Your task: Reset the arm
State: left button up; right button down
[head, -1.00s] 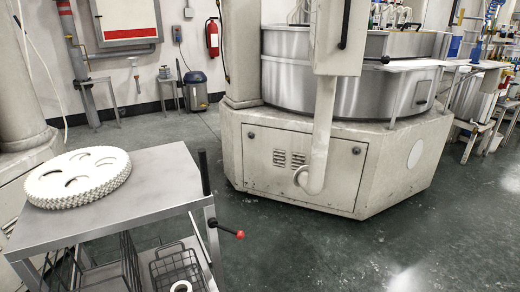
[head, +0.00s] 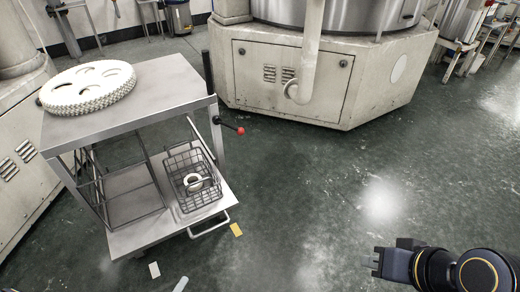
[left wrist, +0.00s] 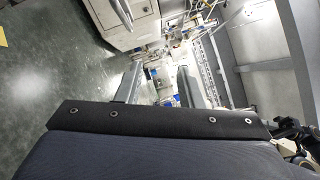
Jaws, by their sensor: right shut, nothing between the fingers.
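My right gripper (head: 376,262) is at the lower right of the head view, at the end of my dark right arm (head: 435,268). It points left over bare floor, shut with nothing in it. My left gripper (left wrist: 158,80) shows in the left wrist view, with its two grey fingers apart and nothing seen between them. In the head view, a small pale grey piece shows at the bottom edge; I cannot tell whether it is part of my left gripper.
A steel cart (head: 150,95) stands at left with pale toothed discs (head: 88,88) on top. Its lower shelf holds a wire basket (head: 195,180) with a white ring (head: 193,182). A large machine (head: 290,80) stands behind. A yellow card (head: 236,230) lies on the floor. Floor at centre right is clear.

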pick_arm(q)
jog(key=s+d+r+n+g+y+p, duration=0.1)
jog(key=r+n+g+p, duration=0.5)
jog(key=r+n, duration=0.8)
jog(key=s+d+r+n+g+y+p, duration=0.1)
jog(key=s+r+n+g+y+p, duration=0.3)
jog(key=r+n+p, duration=0.9)
notch_tip(320, 180, up, 24)
jog(key=shift+d+f+n+g+y, duration=0.2)
jog(key=shift+d+n+g+y, duration=0.1)
jog(key=shift+n+g, duration=0.8)
